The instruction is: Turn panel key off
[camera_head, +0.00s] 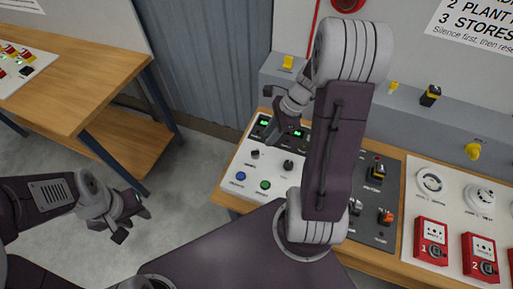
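A white control panel (231,190) lies on the wooden bench, with two green displays, black knobs (288,165), a blue button (240,176) and a green button (265,185). A dark grey panel (378,238) beside it carries a black and yellow switch (376,173) and an orange switch (386,216). I cannot tell which control is the panel key; my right arm hides part of both panels. My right gripper (266,112) is open and empty above the white panel's back left. My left gripper (134,225) is open and empty over the floor, away from the bench.
Red call boxes (431,241) and white round detectors (431,181) sit on a white board at the right. A grey ledge (405,112) with yellow fittings runs behind the bench. Another wooden table (85,75) stands at the left. Floor between the tables is clear.

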